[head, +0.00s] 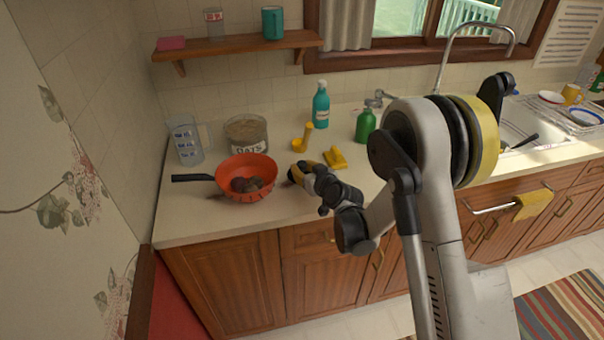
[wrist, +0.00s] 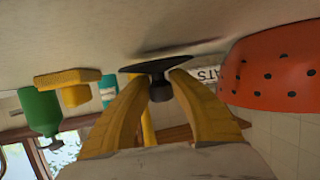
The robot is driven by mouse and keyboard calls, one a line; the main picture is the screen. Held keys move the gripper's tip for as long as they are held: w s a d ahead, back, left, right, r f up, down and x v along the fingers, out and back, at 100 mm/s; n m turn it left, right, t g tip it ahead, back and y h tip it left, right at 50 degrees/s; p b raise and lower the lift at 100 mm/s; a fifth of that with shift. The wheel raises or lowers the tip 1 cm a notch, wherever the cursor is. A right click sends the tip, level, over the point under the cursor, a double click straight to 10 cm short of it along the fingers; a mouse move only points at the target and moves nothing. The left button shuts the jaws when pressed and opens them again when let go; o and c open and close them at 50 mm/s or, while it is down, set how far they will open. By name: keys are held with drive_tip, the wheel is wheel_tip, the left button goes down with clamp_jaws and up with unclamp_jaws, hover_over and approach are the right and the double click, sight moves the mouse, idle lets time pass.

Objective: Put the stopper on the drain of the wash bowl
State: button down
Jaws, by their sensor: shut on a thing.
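My gripper (head: 297,173) is low over the counter, just right of the orange colander. In the wrist view, my gripper (wrist: 155,88) has its yellow fingers closed around the knob of a black disc-shaped stopper (wrist: 150,66). The disc is at the counter surface or very near it; I cannot tell if it touches. The stopper is hidden by my gripper in the head view. The wash bowl appears to be the pale sink (head: 512,122) at the right, partly behind my arm. Its drain cannot be made out.
The orange colander (head: 258,172) holds dark round things, with its black handle pointing left. A yellow sponge (head: 336,158), an oats jar (head: 247,134), a measuring jug (head: 187,140), a green bottle (head: 365,126) and a teal bottle (head: 321,106) stand nearby. A faucet (head: 470,30) rises over the sink.

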drive_tip(key=shift+f, duration=0.55)
drive_tip(key=shift+f, duration=0.2)
drive_tip(key=c, duration=1.3)
unclamp_jaws()
drive_tip(key=shift+o, duration=0.2)
drive_tip(key=shift+r, duration=0.1)
